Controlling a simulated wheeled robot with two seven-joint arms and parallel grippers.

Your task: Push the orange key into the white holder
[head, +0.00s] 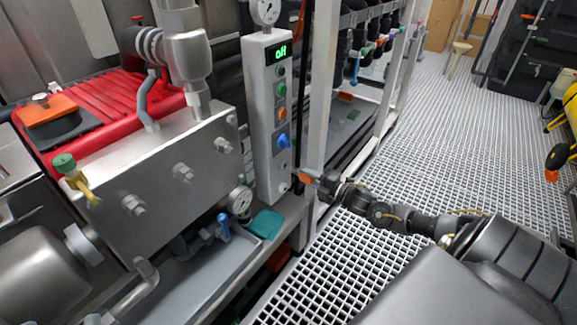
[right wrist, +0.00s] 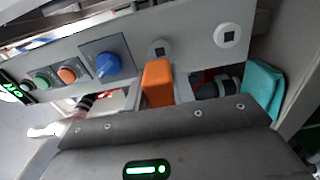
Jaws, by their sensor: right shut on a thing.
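The orange key (head: 305,177) is in my right gripper (head: 316,181), which is shut on it, at the lower right side of the control panel. In the right wrist view the orange key (right wrist: 157,84) sticks up toward the panel face. A white round holder with a dark square hole (right wrist: 227,36) is on the panel, up and right of the key. A greyer round socket (right wrist: 160,48) lies just beyond the key's tip. The key looks apart from the white holder; contact with the greyer socket cannot be told. My left gripper is not in view.
The grey panel (head: 262,110) has a green "off" display, several buttons and a blue knob (right wrist: 115,65). A steel block (head: 160,190) stands to its left. A teal cloth (head: 266,224) lies below. A white frame post is close behind the panel. Grated floor is open to the right.

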